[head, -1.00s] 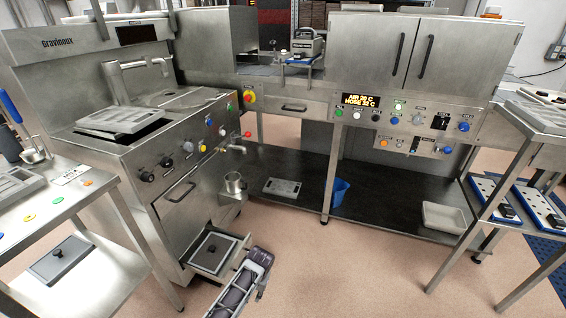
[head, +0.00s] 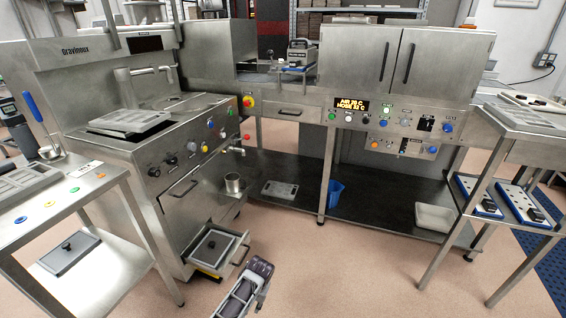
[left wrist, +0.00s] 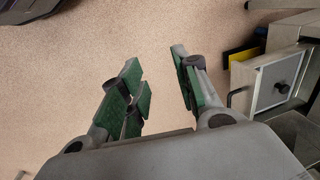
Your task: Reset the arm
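My left gripper (left wrist: 157,68) is open and empty in the left wrist view, its green-padded fingers apart above bare floor. One of my arms (head: 245,287) shows at the bottom of the head view, just right of the pulled-out low drawer; its gripper cannot be made out there. My right gripper is not seen.
The open drawer (head: 241,256) holds a grey lidded plate (head: 212,246); it also shows in the left wrist view (left wrist: 301,34). A steel table (head: 105,190) stands left, a rack (head: 500,153) right. Floor (head: 370,275) between them is clear.

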